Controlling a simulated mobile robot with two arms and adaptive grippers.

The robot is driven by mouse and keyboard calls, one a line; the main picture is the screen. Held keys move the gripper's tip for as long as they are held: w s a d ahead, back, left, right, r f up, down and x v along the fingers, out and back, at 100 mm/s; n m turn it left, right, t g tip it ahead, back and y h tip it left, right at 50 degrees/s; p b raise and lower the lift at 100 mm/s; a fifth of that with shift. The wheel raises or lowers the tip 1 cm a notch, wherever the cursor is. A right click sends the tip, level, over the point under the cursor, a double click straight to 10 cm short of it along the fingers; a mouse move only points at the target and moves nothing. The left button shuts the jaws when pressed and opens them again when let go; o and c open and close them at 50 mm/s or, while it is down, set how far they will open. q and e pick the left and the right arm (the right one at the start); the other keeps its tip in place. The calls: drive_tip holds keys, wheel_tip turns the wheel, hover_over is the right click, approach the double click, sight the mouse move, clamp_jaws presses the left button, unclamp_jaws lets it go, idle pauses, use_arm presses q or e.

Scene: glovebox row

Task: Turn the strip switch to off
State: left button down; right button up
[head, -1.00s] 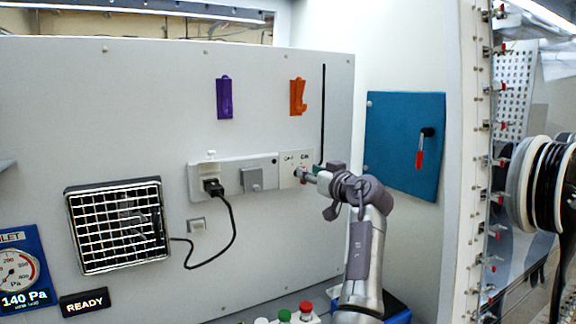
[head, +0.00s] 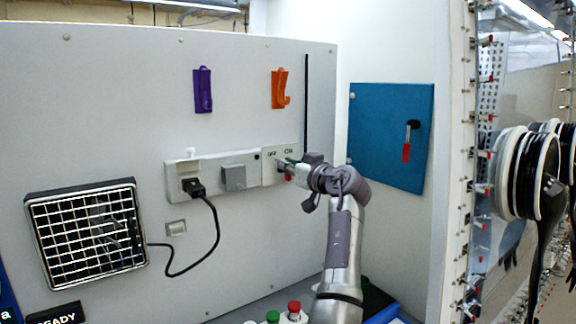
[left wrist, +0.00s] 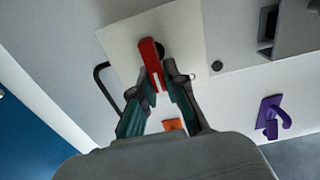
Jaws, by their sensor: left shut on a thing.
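The strip switch is a red lever (left wrist: 151,62) on a pale square plate at the right end of the wall strip (head: 205,175). The plate (head: 269,168) carries OFF on its left and ON on its right in the head view. My left gripper (left wrist: 154,82) is shut on the red lever, with one dark green-padded finger on each side. In the head view my left gripper (head: 286,164) covers most of the lever, and a bit of red shows below the fingers. I cannot tell exactly which label the lever points at. My right gripper is not in view.
A black plug (head: 193,187) with a hanging cable sits in the strip, beside a grey block (head: 234,178). Purple (head: 203,90) and orange (head: 279,89) hooks are above. A vent grille (head: 88,235) is lower left. A blue panel (head: 391,138) with a red-handled lever is right.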

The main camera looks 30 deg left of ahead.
use_arm(q)
drive_tip(key=shift+f+n+b, duration=0.15)
drive_tip(key=shift+n+b, duration=0.25)
drive_tip(key=shift+b, duration=0.4)
drive_tip(key=n+b, duration=0.2)
drive_tip(key=shift+s+a+f+b, duration=0.1)
drive_tip(key=shift+s+a+b, duration=0.05)
drive_tip(key=shift+s+b, duration=0.15)
drive_tip(key=n+b, duration=0.2)
drive_tip(key=n, duration=0.1)
drive_tip(key=shift+s+a+b, duration=0.1)
drive_tip(key=shift+s+b, duration=0.1)
drive_tip(key=shift+b, duration=0.15)
drive_tip(key=shift+n, duration=0.3)
drive_tip(key=c, duration=1.2)
unclamp_jaws()
